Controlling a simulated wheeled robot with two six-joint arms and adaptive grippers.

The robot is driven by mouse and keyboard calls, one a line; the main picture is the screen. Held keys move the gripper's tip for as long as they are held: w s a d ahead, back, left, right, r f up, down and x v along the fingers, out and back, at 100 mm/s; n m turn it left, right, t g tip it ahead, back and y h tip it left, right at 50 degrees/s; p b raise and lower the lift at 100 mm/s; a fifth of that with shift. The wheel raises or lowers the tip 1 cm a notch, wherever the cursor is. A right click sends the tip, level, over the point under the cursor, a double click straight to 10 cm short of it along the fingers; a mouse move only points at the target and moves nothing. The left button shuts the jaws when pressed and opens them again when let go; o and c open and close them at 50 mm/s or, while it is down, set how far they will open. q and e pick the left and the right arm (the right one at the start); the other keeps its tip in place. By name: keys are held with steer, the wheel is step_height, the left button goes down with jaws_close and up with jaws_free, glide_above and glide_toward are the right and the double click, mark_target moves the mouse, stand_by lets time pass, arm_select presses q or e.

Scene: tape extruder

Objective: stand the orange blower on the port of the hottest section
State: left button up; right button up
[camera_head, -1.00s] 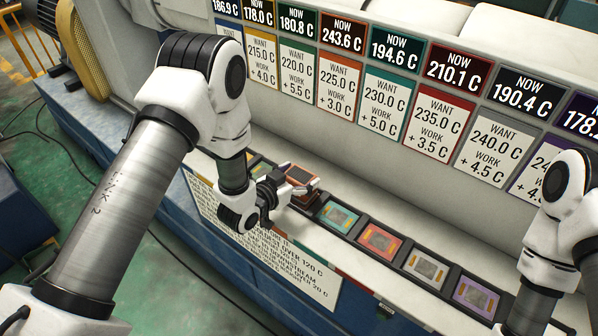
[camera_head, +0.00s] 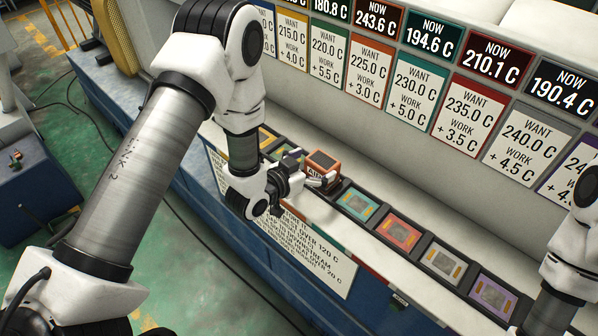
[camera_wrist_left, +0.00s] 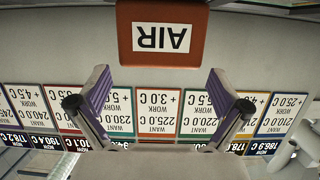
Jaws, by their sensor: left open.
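That place lines up with the orange section panel (camera_head: 374,72), whose NOW reading of 243.6 C is the highest I can read; the port itself is hidden under the blower. My left gripper (camera_head: 308,172) is open at the blower's near side. In the left wrist view the blower (camera_wrist_left: 162,35) sits beyond the spread, empty fingers. My right gripper is out of view.
Red (camera_head: 399,233), grey (camera_head: 442,262) and purple (camera_head: 492,296) ports continue toward the lower right. The panel wall rises behind the ledge. My right arm is at the right edge. A printed notice (camera_head: 310,255) is on the machine's front face.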

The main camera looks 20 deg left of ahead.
arm_select(q)
steer(key=b+v, duration=0.1)
steer(key=v, duration=0.7)
steer(key=s+a+f+n+g+y, duration=0.1)
steer(key=s+f+g, duration=0.35)
steer(key=f, duration=0.35)
steer(key=s+a+f+n+g+y, duration=0.1)
steer(key=s+f+g+y, duration=0.15)
steer(key=s+f, duration=0.4)
steer(key=s+a+f+n+g, duration=0.1)
steer(key=s+f+g, duration=0.2)
steer(key=s, duration=0.4)
steer(key=s+f+n+g+y, duration=0.1)
steer(key=s+f+g, duration=0.2)
steer(key=s+f, duration=0.2)
steer(key=shift+s+a+g, duration=0.4)
steer(key=shift+s, duration=0.75)
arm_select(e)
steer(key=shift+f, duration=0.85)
arm_select(q)
steer(key=shift+w+y, duration=0.1)
steer(key=shift+y, duration=0.15)
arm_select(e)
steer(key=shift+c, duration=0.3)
